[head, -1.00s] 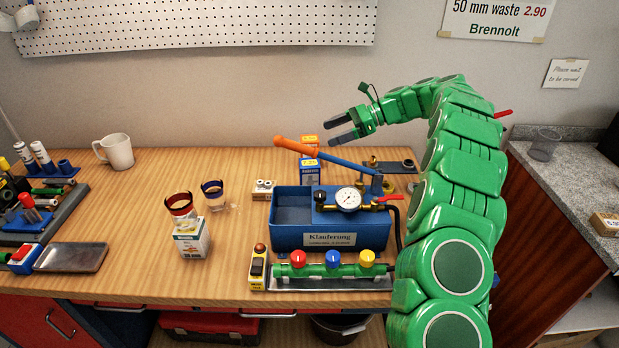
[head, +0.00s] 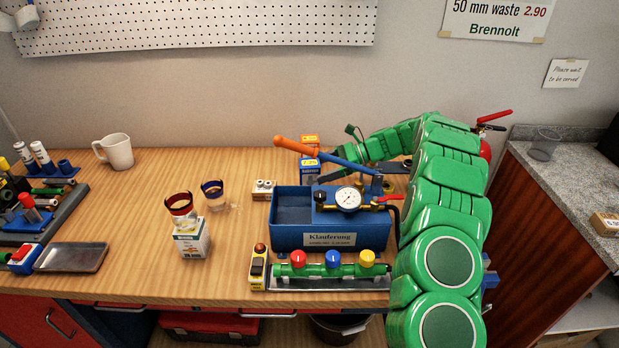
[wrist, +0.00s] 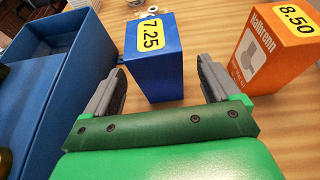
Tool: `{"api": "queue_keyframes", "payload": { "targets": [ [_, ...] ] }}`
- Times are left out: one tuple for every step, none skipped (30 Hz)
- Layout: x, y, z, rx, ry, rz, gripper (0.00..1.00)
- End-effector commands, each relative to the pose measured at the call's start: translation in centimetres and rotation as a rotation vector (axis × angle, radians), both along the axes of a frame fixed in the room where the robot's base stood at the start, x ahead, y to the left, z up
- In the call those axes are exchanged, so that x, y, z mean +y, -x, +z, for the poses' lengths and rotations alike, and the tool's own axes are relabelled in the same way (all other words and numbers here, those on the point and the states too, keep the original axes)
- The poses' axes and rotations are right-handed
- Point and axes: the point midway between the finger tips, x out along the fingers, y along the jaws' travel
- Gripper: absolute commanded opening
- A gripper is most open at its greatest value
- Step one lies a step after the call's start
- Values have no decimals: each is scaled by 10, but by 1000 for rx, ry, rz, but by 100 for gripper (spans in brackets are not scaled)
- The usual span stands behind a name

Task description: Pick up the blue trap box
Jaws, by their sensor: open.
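The blue trap box (wrist: 154,70) stands upright on the bench in the wrist view, with a yellow 7.25 label at its top. My gripper (wrist: 165,85) is open, one finger on each side of the box's near end, with gaps visible on both sides. In the head view the blue box (head: 309,168) stands behind the blue test pump, partly hidden by the pump's lever. My gripper (head: 326,176) is low beside it there, its fingers mostly hidden behind the pump lever.
An orange box (wrist: 272,48) labelled 8.50 stands right of the blue box. The blue pump tank (head: 290,236) lies in front, with its orange-handled lever (head: 298,147) slanting across. A white mug (head: 116,152) stands far left.

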Motion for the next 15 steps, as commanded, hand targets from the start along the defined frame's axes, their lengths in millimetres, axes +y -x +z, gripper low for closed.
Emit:
{"api": "queue_keyframes", "payload": {
  "targets": [
    [4,1,-1,0,0,1,89],
    [6,1,-1,1,-1,2,89],
    [11,2,-2,2,-1,2,89],
    [14,3,-3,4,-1,4,89],
    [18,4,-4,4,-1,5,89],
    [24,6,-6,6,-1,5,89],
    [28,6,-7,6,-1,5,89],
    [32,6,-9,6,-2,5,89],
    [37,6,-11,4,-1,4,89],
    [39,6,-12,3,-1,3,89],
    [42,6,-14,3,0,3,89],
    [44,6,-15,2,0,2,89],
    [46,6,-15,2,0,2,89],
    [46,6,-16,2,0,1,89],
    [47,6,-16,2,0,1,89]
  ]
}}
